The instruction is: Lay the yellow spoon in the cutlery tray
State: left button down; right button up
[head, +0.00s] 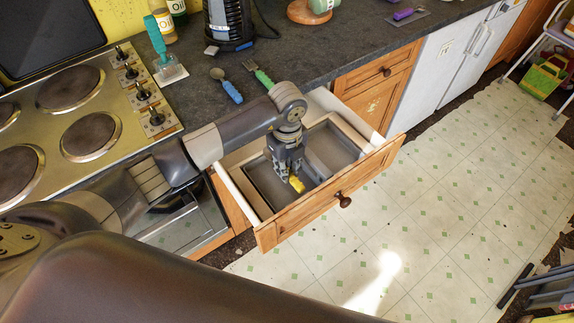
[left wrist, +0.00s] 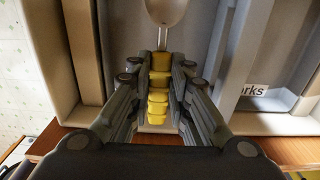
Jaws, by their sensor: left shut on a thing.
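The yellow spoon (head: 297,184) is in my left gripper (head: 288,172), inside the open drawer's outline. In the left wrist view the fingers (left wrist: 158,92) are shut on its yellow handle (left wrist: 159,80), and its pale metal bowl (left wrist: 166,10) points away at the top. The grey cutlery tray (head: 332,152) lies in the open drawer and has long compartments with dividers. In the left wrist view the spoon is over a wide grey compartment of the tray (left wrist: 205,45). I cannot tell whether the spoon touches the tray floor. My right gripper is not in view.
The wooden drawer front (head: 330,195) sticks out over the patterned floor. A label ending in "rks" (left wrist: 255,90) shows right of the gripper. A blue-handled spoon (head: 232,91) and green-handled fork (head: 263,78) lie on the counter. The hob (head: 90,135) is at left.

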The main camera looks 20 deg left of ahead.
pick_arm(q)
jog(key=b, duration=0.4)
send_over(287, 188)
notch_tip(287, 188, down, 5)
jog(key=shift+f, duration=0.15)
jog(key=shift+w+f+b, duration=0.1)
jog(key=shift+f+b, duration=0.65)
jog(key=shift+f, duration=0.15)
jog(key=c, duration=1.4)
grip_release()
notch_tip(287, 188, up, 12)
